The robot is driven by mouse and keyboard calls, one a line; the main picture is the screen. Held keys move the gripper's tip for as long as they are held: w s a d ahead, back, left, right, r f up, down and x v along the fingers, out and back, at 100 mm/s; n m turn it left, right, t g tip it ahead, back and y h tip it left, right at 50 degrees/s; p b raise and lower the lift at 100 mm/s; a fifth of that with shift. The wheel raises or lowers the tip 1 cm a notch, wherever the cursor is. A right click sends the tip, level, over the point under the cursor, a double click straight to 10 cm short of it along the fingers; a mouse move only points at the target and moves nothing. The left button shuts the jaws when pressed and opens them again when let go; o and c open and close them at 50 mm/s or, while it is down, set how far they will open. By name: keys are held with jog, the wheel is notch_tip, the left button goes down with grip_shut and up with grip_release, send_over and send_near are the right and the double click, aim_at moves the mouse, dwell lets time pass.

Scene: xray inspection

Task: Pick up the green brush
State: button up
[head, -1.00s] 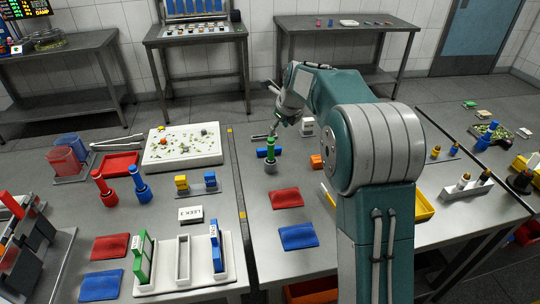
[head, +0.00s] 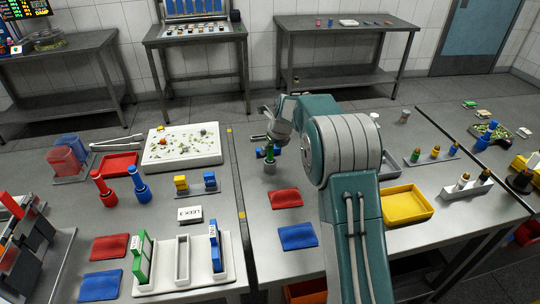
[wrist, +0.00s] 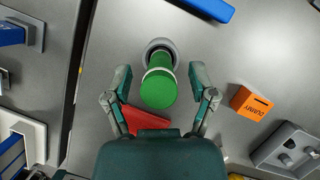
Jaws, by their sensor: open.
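The green brush (head: 269,153) stands upright in a round grey holder at the left part of the right-hand table. In the wrist view the green brush (wrist: 158,88) shows from above as a green cylinder, with the grey ring of its holder behind it. My gripper (wrist: 160,76) is open, with one finger on each side of the brush and a visible gap on both sides. In the head view my gripper (head: 270,140) is at the brush's top, and my arm partly covers it. How deep the fingers reach is hard to tell.
An orange block (wrist: 250,102) lies right of the brush and a blue bar (wrist: 207,8) beyond it. A red cloth (head: 286,198) and a blue cloth (head: 298,237) lie nearer. A yellow tray (head: 407,205) stands to the right.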

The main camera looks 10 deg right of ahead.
jog(key=shift+w+a+f, duration=0.15)
jog(key=shift+w+f, duration=0.15)
jog(key=shift+f, duration=0.3)
grip_shut()
